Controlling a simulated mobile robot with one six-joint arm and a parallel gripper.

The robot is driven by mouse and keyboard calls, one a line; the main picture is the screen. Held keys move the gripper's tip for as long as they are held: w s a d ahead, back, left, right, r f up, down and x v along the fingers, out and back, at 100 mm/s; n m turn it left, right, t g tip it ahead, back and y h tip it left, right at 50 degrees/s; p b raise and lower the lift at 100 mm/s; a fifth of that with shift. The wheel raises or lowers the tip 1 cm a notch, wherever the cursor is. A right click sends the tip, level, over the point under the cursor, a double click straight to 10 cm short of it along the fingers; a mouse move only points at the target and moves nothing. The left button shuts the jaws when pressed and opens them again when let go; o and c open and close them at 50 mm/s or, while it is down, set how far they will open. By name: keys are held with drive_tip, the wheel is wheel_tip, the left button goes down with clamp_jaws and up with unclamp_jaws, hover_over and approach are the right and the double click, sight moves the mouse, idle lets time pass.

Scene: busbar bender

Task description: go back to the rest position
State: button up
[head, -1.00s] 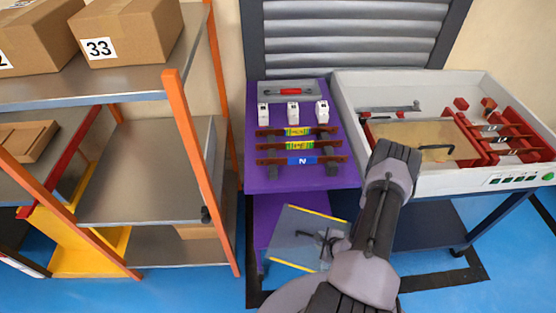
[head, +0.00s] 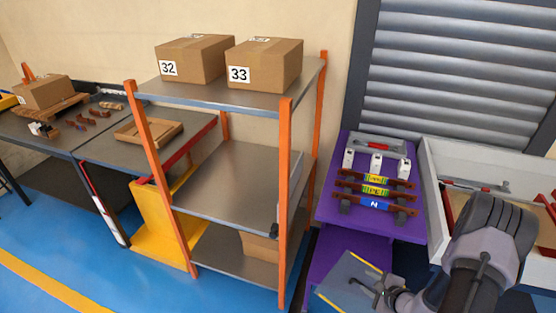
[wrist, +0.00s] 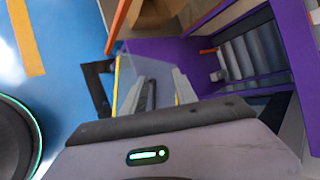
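My gripper (head: 368,284) is at the lower right of the head view, in front of the purple stand (head: 328,215). My arm reaches down to it from the right. In the wrist view the two grey fingers (wrist: 160,92) stand apart, with nothing seen gripped between them. A grey panel with yellow edges (head: 340,272) shows behind the fingers, below the stand's top. I cannot tell what the panel rests on.
The stand bears three white blocks and several labelled bars (head: 375,190). A white-walled machine (head: 436,195) is at the right, partly behind my arm. An orange-posted shelf (head: 240,185) holds boxes 32 (head: 190,62) and 33 (head: 264,68). Blue floor (head: 60,225) is clear at left.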

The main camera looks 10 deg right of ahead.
drive_tip(key=w+a+r+n+y, duration=0.25)
drive_tip(key=w+a+r, duration=0.2)
drive_tip(key=r, duration=0.35)
drive_tip(key=w+a+r+n+y, duration=0.2)
drive_tip(key=w+a+r+n, duration=0.1)
drive_tip(key=a+r, duration=0.4)
drive_tip(key=s+a+r+n+g+y, duration=0.25)
drive_tip(key=a+r+n, duration=0.35)
drive_tip(key=a+r, duration=0.6)
drive_tip(key=s+a+r+n+g+h, duration=0.25)
drive_tip(key=s+a+r+n, duration=0.25)
drive_tip(key=s+a+r, duration=0.5)
drive_tip(key=s+d+r+n+h, duration=0.1)
drive_tip(key=s+d+r, duration=0.1)
drive_tip(key=s, duration=0.3)
drive_tip(key=s+d+r+n+t+h, duration=0.1)
drive_tip(key=s+n+h, duration=0.1)
drive_tip(key=s, duration=0.3)
drive_tip(key=shift+s+d+r, duration=0.35)
